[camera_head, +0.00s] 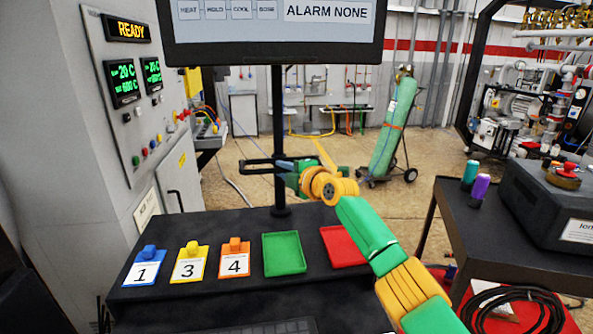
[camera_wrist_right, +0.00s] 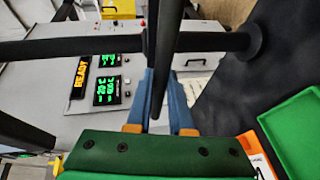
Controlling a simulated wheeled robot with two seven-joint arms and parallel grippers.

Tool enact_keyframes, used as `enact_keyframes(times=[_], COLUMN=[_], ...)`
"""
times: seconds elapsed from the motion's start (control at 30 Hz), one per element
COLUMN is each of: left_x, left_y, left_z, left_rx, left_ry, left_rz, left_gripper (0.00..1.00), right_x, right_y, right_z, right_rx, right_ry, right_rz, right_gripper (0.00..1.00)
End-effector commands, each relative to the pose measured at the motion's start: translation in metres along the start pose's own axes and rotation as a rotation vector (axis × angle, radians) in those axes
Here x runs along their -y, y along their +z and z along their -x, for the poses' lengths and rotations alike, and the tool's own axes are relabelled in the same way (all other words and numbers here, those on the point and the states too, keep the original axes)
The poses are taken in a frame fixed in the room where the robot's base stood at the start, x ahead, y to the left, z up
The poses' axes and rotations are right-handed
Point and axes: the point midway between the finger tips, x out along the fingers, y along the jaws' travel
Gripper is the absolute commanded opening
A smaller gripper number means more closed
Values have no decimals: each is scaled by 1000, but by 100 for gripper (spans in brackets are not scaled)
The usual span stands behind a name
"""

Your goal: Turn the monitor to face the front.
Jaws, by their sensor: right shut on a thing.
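The monitor (camera_head: 270,38) is cut off by the top of the head view. Its lit screen faces my head camera nearly square on, with "ALARM NONE" readable. It stands on a thin black pole (camera_head: 278,120) rising from the dark table; the pole crosses the right wrist view (camera_wrist_right: 90,48). A black handle bar (camera_head: 254,162) juts out from the pole, and also shows in the wrist view (camera_wrist_right: 164,60). My right gripper (camera_head: 288,168) is shut on this bar beside the pole, its blue fingers on either side of it in the wrist view (camera_wrist_right: 163,108). My left gripper is not seen.
Numbered blue (camera_head: 145,268), yellow (camera_head: 189,263) and orange (camera_head: 234,260) tags, a green tray (camera_head: 284,254) and a red tray (camera_head: 343,247) lie on the table below my right arm. The furnace cabinet (camera_head: 75,130) stands left; a dark side table (camera_head: 490,225) stands right.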

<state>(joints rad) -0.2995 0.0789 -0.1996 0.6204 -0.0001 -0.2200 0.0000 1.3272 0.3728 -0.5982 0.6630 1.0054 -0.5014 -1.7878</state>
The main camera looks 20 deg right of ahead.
Motion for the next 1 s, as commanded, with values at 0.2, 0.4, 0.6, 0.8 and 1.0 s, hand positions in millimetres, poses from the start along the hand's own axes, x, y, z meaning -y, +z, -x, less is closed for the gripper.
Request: enact_keyframes(times=[0.2,0.4,0.6,0.8,1.0], left_x=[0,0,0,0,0], left_y=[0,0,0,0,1], left_z=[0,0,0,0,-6], left_rx=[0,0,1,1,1], left_ry=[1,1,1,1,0], left_rz=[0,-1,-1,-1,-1], left_gripper=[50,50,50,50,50], right_x=[-1,-1,-1,-1,0], right_y=[-2,-1,-1,-1,1], right_z=[-1,-1,-1,-1,11], right_rx=[1,2,2,2,0], right_ry=[3,4,3,3,6], right_rz=[1,1,1,1,5], right_gripper=[0,25,50,50,50])
